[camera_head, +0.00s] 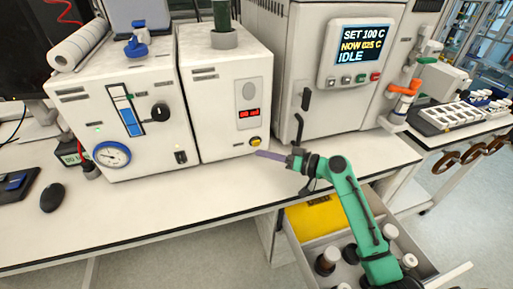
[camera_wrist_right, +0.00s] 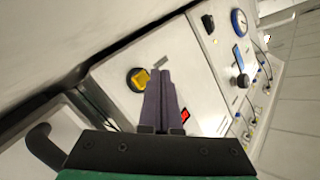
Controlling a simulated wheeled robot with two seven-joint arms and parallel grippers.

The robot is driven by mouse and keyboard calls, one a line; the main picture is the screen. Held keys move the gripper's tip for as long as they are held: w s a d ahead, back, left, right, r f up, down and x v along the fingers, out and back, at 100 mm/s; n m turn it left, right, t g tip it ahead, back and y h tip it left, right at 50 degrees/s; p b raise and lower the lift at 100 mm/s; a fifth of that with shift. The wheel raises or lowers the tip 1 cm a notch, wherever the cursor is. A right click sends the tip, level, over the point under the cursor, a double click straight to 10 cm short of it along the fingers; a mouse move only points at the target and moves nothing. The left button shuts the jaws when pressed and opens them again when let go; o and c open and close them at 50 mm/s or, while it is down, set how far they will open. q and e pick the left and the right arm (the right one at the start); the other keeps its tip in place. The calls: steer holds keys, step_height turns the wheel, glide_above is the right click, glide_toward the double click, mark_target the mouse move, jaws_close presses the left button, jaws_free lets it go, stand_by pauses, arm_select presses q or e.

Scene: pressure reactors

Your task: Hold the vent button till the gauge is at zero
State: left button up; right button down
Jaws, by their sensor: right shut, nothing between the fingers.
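A yellow button (camera_head: 255,142) sits in a dark ring low on the front of the right-hand white unit. It also shows in the right wrist view (camera_wrist_right: 140,78). A round blue-rimmed gauge (camera_head: 112,154) is low on the left-hand white unit; its needle is too small to read. My right gripper (camera_head: 259,153) is shut and empty, its purple fingers pointing at the unit's front. The fingertips are just below and right of the button in the head view and beside it in the wrist view. I cannot tell whether they touch it. My left gripper is out of view.
A red display (camera_head: 249,113) is above the button. A grey reactor cabinet (camera_head: 290,75) with a dark handle stands right of the unit, its screen reading IDLE. An open drawer (camera_head: 300,258) with bottles is below my right arm. The bench front (camera_head: 150,215) is clear.

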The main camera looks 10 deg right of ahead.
mark_target(256, 143)
steer(key=shift+w+f, duration=0.1)
steer(key=shift+w, duration=0.55)
stand_by(0.7)
steer(key=shift+b, duration=0.3)
stand_by(0.5)
steer(key=shift+w, duration=0.45)
